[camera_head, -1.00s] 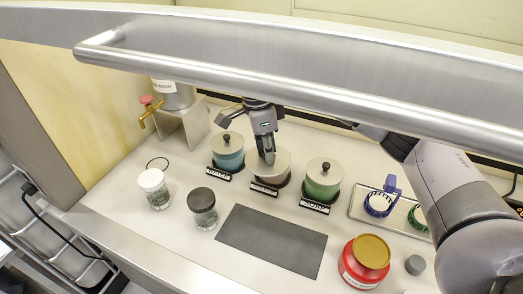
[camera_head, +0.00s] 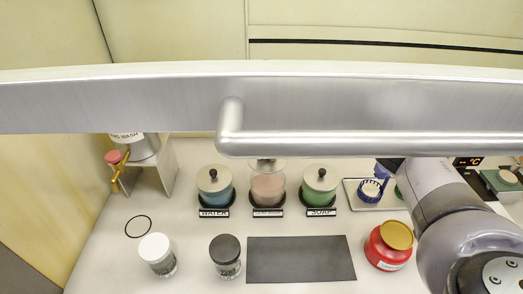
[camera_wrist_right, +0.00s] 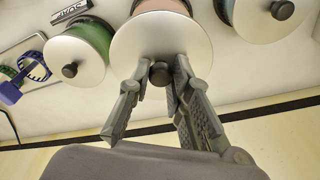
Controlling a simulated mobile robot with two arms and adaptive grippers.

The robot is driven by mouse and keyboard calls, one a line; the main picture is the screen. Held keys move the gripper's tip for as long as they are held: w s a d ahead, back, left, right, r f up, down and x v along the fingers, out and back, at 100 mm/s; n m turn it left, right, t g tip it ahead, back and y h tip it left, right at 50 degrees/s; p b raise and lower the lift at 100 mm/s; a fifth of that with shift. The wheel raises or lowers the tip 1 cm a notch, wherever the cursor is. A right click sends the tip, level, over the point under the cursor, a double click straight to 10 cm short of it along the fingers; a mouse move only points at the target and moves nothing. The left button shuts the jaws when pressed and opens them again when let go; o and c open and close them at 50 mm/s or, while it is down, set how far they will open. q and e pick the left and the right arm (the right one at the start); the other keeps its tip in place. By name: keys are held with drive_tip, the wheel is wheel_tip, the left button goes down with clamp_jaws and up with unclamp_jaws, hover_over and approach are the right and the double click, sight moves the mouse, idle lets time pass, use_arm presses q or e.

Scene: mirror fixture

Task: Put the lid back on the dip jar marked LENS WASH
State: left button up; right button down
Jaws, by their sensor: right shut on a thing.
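The middle jar (camera_head: 268,188) holds pink liquid and stands between two lidded jars; its label (camera_head: 267,213) is too blurred to read for certain. A pale round lid (camera_head: 266,166) shows above its mouth, partly hidden by the metal bar, with a gap seeming to lie between them. In the right wrist view my right gripper (camera_wrist_right: 160,73) is shut on the dark knob of this lid (camera_wrist_right: 155,38). Pink (camera_wrist_right: 162,6) shows just behind the lid's edge. In the head view the bar hides my right gripper. My left gripper is not in view.
The blue WATER jar (camera_head: 215,190) and green SOAP jar (camera_head: 320,188) stand close on either side, lids on. A metal bar (camera_head: 350,143) crosses in front. A dark mat (camera_head: 300,260), a white-lidded jar (camera_head: 155,248), a black-lidded jar (camera_head: 225,250) and a red jar (camera_head: 385,250) stand nearer.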

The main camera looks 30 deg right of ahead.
drive_tip(key=shift+d+f, duration=0.15)
drive_tip(key=shift+f, duration=0.25)
drive_tip(key=shift+s+f+b, duration=0.1)
drive_tip(key=shift+f+b, duration=0.25)
drive_tip(key=shift+f, duration=0.35)
wheel_tip(320, 180, down, 2)
drive_tip(key=shift+f+b, duration=0.25)
drive_tip(key=shift+b, duration=0.7)
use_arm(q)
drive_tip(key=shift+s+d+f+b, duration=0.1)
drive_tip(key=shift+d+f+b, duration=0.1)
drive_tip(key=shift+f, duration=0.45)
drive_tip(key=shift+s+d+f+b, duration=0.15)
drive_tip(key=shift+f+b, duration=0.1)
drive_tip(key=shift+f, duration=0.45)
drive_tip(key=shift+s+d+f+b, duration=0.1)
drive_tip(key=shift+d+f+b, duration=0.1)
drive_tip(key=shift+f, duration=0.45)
use_arm(e)
drive_tip(key=shift+f, duration=0.85)
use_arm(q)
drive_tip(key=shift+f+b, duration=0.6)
use_arm(e)
drive_tip(key=shift+f, duration=0.1)
drive_tip(key=c, duration=1.4)
unclamp_jaws()
